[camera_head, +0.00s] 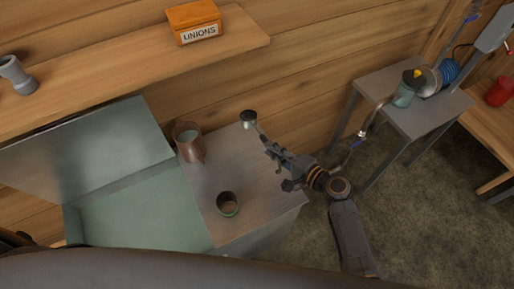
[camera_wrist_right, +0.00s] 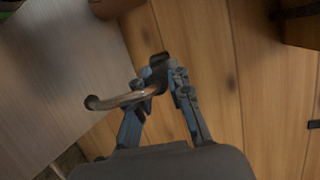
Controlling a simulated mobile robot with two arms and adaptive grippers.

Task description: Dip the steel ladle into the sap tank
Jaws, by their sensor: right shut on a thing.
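My right gripper (camera_head: 268,147) is shut on the steel ladle (camera_head: 249,119), which has a small round bowl and a thin handle. It holds the ladle beside the wooden counter's back right corner, near the plank wall. In the right wrist view the gripper (camera_wrist_right: 160,88) is closed around the ladle's handle (camera_wrist_right: 115,101), whose hooked end sticks out to the left. A pale green basin (camera_head: 140,215) with a raised grey panel behind it, which looks like the sap tank, lies left of the counter, apart from the ladle. My left gripper is not in view.
On the counter (camera_head: 243,170) stand a brown jug (camera_head: 188,141) and a dark cup (camera_head: 228,204), between ladle and basin. A shelf (camera_head: 110,75) above holds an orange box (camera_head: 193,21) and a grey object (camera_head: 16,75). A side table (camera_head: 425,112) stands right.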

